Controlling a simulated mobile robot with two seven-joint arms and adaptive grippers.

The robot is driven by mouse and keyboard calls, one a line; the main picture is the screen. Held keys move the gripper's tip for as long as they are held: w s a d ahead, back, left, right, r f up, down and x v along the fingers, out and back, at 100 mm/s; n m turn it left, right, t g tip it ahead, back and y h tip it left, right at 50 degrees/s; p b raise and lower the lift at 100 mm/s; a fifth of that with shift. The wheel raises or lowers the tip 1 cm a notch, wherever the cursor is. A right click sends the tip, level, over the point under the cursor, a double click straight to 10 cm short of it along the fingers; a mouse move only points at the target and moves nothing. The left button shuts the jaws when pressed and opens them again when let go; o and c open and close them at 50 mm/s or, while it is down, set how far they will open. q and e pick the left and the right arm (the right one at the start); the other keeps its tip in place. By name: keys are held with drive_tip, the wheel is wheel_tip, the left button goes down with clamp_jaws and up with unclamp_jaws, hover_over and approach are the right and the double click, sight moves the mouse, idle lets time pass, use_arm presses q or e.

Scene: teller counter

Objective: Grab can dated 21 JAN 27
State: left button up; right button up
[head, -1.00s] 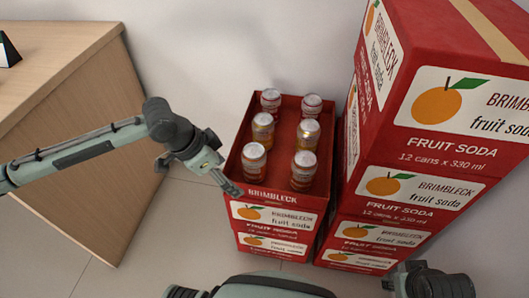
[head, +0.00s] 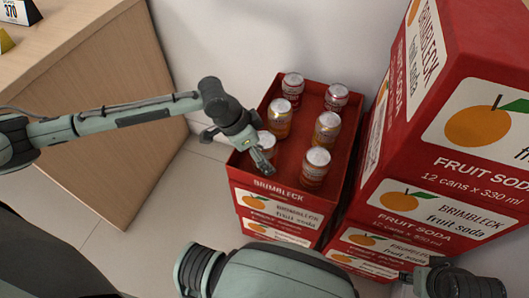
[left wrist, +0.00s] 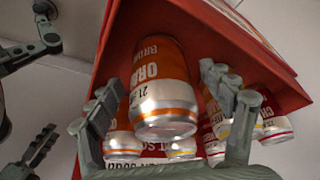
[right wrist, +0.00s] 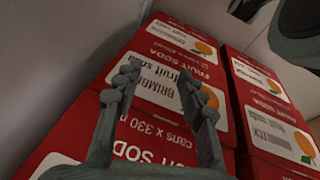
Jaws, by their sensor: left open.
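An open red tray (head: 337,190) holds several soda cans standing upright. The front-left can (head: 268,146) is partly hidden by my left gripper (head: 240,148) in the head view. In the left wrist view, a can with an orange band and white label (left wrist: 162,90) stands closest, with print starting "21"; the rest of its date is not readable. My left gripper's fingers (left wrist: 170,115) are open, one on each side of this can in the picture; contact cannot be told. My right gripper (right wrist: 160,92) is open and empty, facing red cartons.
Other cans stand in the tray, including the front-right can (head: 315,168) and middle-right can (head: 327,129). A tall stack of red soda cartons (head: 460,130) rises close on the right. A wooden counter (head: 90,80) stands on the left, with floor between.

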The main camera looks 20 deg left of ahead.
use_arm(q)
drive_tip(key=shift+x, duration=0.75)
drive_tip(key=c, duration=1.6)
